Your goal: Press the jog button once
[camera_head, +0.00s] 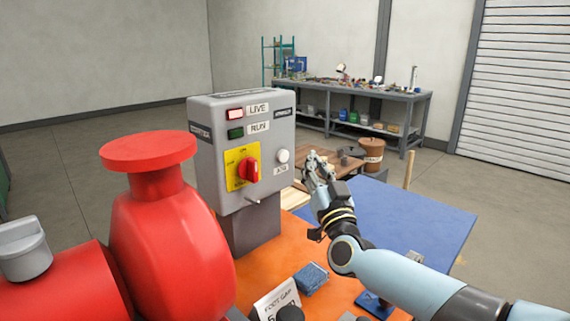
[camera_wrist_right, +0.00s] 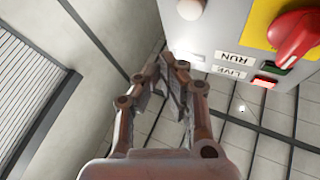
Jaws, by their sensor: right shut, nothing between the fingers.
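The grey control box (camera_head: 216,170) stands on a post over the orange skid. The white round jog button (camera_head: 283,156) is on the right of its front face, above a small label; it also shows in the right wrist view (camera_wrist_right: 190,9), at the top edge. My right gripper (camera_head: 316,160) is shut and empty, to the right of the button and apart from it in the head view. Its fingertips also show in the right wrist view (camera_wrist_right: 172,62), below the button in the picture. My left gripper is not in view.
A red rotary switch (camera_head: 251,170) on a yellow plate is left of the button. The LIVE lamp (camera_head: 235,114) looks lit red, the RUN lamp (camera_head: 236,133) dark green. A red pump (camera_head: 170,235) stands at left. A workbench (camera_head: 340,92) is far behind.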

